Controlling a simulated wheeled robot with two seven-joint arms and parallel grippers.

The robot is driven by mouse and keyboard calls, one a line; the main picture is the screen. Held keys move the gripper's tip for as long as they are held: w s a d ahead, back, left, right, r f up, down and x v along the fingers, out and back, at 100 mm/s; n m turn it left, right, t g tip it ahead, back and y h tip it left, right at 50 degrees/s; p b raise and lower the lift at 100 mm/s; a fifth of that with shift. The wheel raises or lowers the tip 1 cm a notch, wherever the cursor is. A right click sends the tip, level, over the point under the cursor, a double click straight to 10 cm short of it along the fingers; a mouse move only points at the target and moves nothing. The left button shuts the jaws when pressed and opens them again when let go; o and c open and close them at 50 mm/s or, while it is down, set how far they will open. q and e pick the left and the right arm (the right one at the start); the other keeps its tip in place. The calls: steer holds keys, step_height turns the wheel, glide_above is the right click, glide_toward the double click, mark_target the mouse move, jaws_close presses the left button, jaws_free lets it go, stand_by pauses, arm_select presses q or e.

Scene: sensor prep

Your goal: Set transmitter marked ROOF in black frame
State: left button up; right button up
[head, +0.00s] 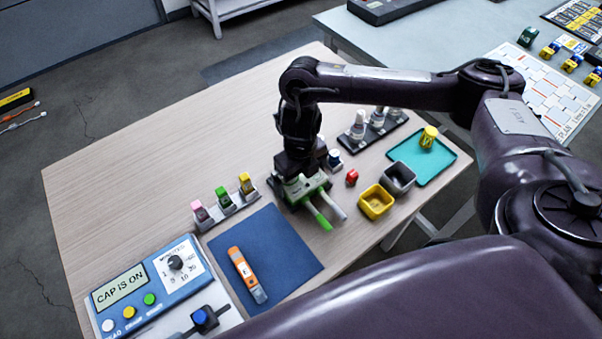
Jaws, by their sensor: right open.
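My right gripper (328,214) is open, with one green and one pale finger pointing down over the wooden table beside the blue mat. Nothing shows between its fingers. No ROOF marking is readable, so I cannot tell which thing is that transmitter. An orange device (247,274) with a pale end lies on the blue mat (285,241), left of the gripper. A grey rack (230,212) holds small pink, green and yellow pieces. A black holder (372,136) with white-and-grey pieces stands behind the gripper; I cannot tell if it is the black frame. My left gripper is not in view.
A yellow bin (375,202), a dark grey bin (398,178) and a red piece (352,177) stand right of the gripper. A teal tray (437,173) holds a yellow cylinder (428,137). A blue timer panel (150,288) reads "CAP IS ON". The table's left part is clear.

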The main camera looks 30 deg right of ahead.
steer(key=shift+r, duration=0.45)
steer(key=shift+r+p, duration=0.1)
steer(key=shift+p, duration=0.25)
steer(key=shift+r, duration=0.25)
step_height(320, 180, up, 5)
steer(key=p, duration=0.6)
steer(key=shift+r, duration=0.2)
